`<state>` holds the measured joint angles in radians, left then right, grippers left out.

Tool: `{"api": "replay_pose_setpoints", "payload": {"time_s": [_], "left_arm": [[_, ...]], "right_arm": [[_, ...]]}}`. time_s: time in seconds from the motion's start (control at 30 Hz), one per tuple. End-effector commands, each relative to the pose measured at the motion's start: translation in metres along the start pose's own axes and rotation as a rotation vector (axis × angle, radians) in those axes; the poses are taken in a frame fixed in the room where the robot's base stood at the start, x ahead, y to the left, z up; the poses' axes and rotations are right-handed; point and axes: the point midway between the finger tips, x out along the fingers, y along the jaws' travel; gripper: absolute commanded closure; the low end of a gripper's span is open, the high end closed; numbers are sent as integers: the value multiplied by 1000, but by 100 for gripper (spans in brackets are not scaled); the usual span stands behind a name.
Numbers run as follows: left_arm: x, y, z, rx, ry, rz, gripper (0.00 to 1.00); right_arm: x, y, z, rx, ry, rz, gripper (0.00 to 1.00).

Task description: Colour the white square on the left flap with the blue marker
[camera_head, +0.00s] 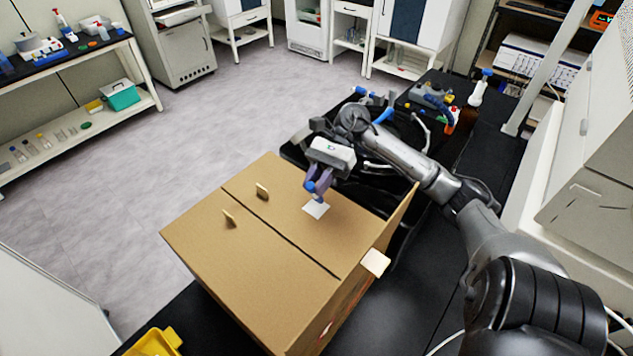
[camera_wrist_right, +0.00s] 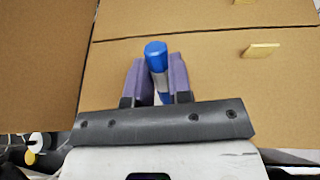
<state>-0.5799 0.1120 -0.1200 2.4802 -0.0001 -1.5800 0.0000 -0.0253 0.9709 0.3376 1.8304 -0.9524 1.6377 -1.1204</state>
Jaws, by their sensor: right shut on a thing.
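A closed cardboard box (camera_head: 240,270) has two top flaps meeting at a seam. The white square (camera_head: 317,210) lies on the far flap (camera_head: 285,195), near its right side, and looks white where it shows. My right gripper (camera_head: 318,183) is shut on the blue marker (camera_wrist_right: 156,56), its purple fingers either side of it. In the head view the marker's blue end (camera_head: 310,186) shows just above the square. I cannot tell whether the tip touches it. The square is not clearly visible in the wrist view. My left gripper is out of view.
Two small cardboard tabs (camera_head: 262,191) stand up from the flaps. A pale tab (camera_head: 375,262) sticks out at the box's right edge. A yellow container (camera_head: 155,343) is at the lower left. Bottles and tools crowd the black bench (camera_head: 495,150) behind my right arm.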

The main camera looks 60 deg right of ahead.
Motion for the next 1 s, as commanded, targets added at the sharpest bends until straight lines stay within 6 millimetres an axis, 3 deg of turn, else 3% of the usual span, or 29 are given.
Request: {"api": "replay_pose_setpoints", "payload": {"time_s": [1.0], "left_arm": [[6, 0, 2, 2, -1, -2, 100]], "right_arm": [[6, 0, 0, 2, 1, 2, 100]]}}
